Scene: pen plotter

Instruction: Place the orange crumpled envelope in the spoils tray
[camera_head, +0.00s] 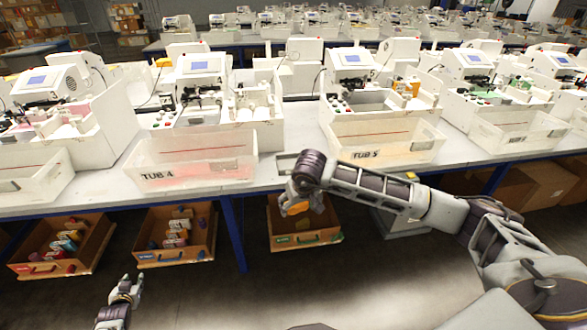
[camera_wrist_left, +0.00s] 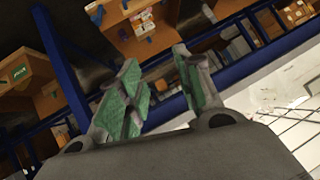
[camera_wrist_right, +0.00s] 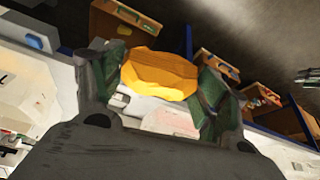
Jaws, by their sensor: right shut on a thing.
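My right gripper (camera_head: 298,200) is shut on the orange crumpled envelope (camera_head: 295,209). In the right wrist view the envelope (camera_wrist_right: 160,75) spans the gap between the two fingertips (camera_wrist_right: 160,82). In the head view the gripper holds it in front of the table edge, over the rear of a brown tray (camera_head: 301,240) with a green front label. Whether this is the spoils tray cannot be read. My left gripper (camera_head: 122,291) is low at the lower left; in the left wrist view its fingers (camera_wrist_left: 160,88) are apart and empty.
Two more brown trays, a left one (camera_head: 52,268) and a middle one (camera_head: 178,257), hold coloured items under the table. White tubs marked TUB 4 (camera_head: 190,176) and TUB 5 (camera_head: 385,150) stand on the table with plotter machines behind. A blue table leg (camera_head: 234,232) stands between trays.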

